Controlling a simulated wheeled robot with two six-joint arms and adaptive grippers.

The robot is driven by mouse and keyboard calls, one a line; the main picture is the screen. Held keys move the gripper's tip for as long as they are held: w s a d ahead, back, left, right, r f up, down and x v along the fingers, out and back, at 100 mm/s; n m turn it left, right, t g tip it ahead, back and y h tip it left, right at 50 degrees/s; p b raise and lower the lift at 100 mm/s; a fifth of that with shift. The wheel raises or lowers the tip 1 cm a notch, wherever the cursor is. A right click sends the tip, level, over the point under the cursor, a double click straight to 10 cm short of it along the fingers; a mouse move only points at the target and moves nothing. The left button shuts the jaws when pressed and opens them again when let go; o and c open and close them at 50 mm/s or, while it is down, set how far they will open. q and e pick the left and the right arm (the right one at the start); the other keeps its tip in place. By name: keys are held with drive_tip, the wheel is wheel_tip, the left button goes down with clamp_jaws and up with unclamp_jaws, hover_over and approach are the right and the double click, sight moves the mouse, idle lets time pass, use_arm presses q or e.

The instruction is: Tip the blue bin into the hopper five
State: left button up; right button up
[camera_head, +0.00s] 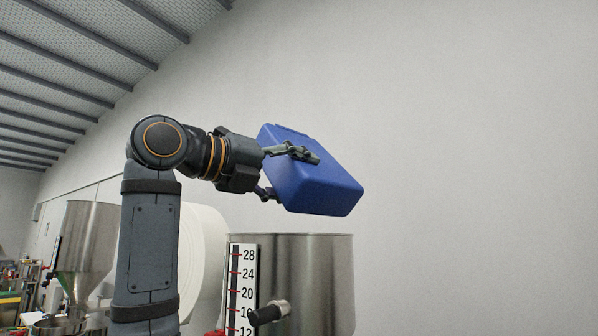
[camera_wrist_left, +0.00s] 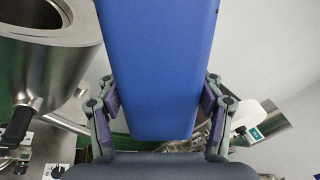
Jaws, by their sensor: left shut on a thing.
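The blue bin (camera_head: 316,186) is held tilted in the air above a steel hopper (camera_head: 325,275) in the head view. My left gripper (camera_head: 291,172) is shut on the bin, with a finger on either side of it. The left wrist view shows the bin (camera_wrist_left: 165,70) between the two fingers of my left gripper (camera_wrist_left: 163,108). There the hopper (camera_wrist_left: 45,45) stands to the left of the bin, its round rim partly cut off. The bin's opening and contents are hidden. My right gripper is not in view.
A white scale with black numbers (camera_head: 242,285) stands at the hopper's front left, next to a dark-handled knob (camera_head: 268,314). A large white roll (camera_head: 203,250) is behind my arm. Another steel hopper (camera_head: 88,235) stands far left. The right side shows bare wall.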

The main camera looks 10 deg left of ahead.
use_arm(q)
drive_tip(key=w+a, duration=0.2)
drive_tip(key=w, duration=0.5)
drive_tip(key=w+a, duration=0.3)
drive_tip(key=w, duration=0.4)
drive_tip(key=shift+a, duration=0.35)
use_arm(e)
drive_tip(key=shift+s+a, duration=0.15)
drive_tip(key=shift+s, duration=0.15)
use_arm(q)
drive_tip(key=shift+s, duration=0.15)
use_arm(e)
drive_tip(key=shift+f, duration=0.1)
use_arm(q)
drive_tip(key=shift+s+d+n+b, duration=0.35)
drive_tip(key=shift+s+d+n, duration=0.1)
drive_tip(key=shift+n, duration=0.55)
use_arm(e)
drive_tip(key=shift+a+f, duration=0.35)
use_arm(q)
drive_tip(key=shift+f, duration=0.1)
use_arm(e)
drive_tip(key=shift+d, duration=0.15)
use_arm(q)
drive_tip(key=shift+s+d+f+n, duration=0.2)
drive_tip(key=shift+d+f+n, duration=0.05)
drive_tip(key=shift+n, duration=0.75)
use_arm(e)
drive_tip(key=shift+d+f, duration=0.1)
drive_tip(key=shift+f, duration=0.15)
